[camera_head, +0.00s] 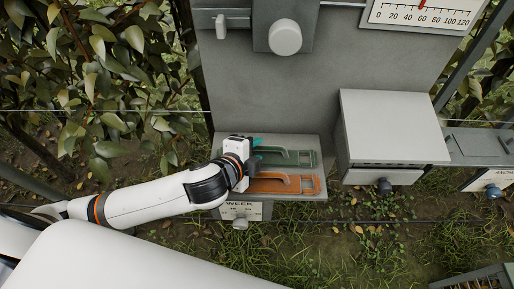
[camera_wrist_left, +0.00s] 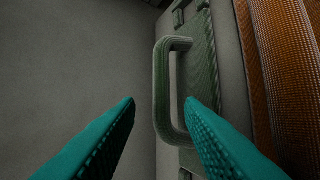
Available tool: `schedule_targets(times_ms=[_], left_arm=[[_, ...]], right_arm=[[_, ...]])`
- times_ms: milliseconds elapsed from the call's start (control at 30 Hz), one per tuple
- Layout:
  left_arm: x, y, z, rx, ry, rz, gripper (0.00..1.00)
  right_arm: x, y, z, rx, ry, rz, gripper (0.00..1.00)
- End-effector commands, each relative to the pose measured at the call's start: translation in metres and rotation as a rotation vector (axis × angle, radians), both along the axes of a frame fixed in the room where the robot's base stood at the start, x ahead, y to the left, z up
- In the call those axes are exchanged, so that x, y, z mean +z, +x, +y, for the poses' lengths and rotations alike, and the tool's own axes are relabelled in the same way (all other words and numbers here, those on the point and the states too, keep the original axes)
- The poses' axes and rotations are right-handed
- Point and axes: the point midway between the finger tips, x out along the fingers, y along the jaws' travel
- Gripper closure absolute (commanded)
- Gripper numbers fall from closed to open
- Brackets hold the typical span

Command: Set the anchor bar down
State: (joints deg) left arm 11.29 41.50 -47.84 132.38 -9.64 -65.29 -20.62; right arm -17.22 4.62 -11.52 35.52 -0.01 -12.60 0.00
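A green bar with a raised loop handle (camera_head: 300,157) lies flat on a small grey shelf (camera_head: 310,196). An orange bar of like shape (camera_head: 300,184) lies just in front of it. Neither bar carries a readable name, so I cannot tell which is the anchor bar. My left gripper (camera_head: 257,148) is at the left end of the bars. In the left wrist view my left gripper (camera_wrist_left: 160,100) has its teal fingers apart, with the green handle (camera_wrist_left: 160,95) between them in the picture. Contact cannot be told. The orange bar also shows at the right (camera_wrist_left: 285,70). My right gripper is not seen.
A grey panel (camera_head: 330,75) rises behind the shelf, with a round knob (camera_head: 285,37) and a dial (camera_head: 425,14). A grey box (camera_head: 393,125) stands close right of the shelf. Leafy branches (camera_head: 95,60) fill the left, and taut wires cross the scene.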

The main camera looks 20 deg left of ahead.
Motion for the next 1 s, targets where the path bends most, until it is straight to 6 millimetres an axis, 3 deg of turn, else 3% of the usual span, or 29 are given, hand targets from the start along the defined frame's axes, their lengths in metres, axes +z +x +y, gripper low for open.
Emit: schedule_targets(times_ms=[167,333,600,1000], left_arm=[[0.02,-0.035,0.007,-0.002,0.0,0.0,0.65],[0.046,-0.065,0.014,-0.001,0.002,0.006,0.65],[0.054,-0.083,0.018,0.002,0.0,0.002,0.65],[0.053,-0.088,0.019,0.0,0.0,0.0,0.65]], right_arm=[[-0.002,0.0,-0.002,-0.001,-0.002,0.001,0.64],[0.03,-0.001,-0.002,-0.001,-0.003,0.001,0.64],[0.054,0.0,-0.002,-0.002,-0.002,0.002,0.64],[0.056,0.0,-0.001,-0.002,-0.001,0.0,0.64]])
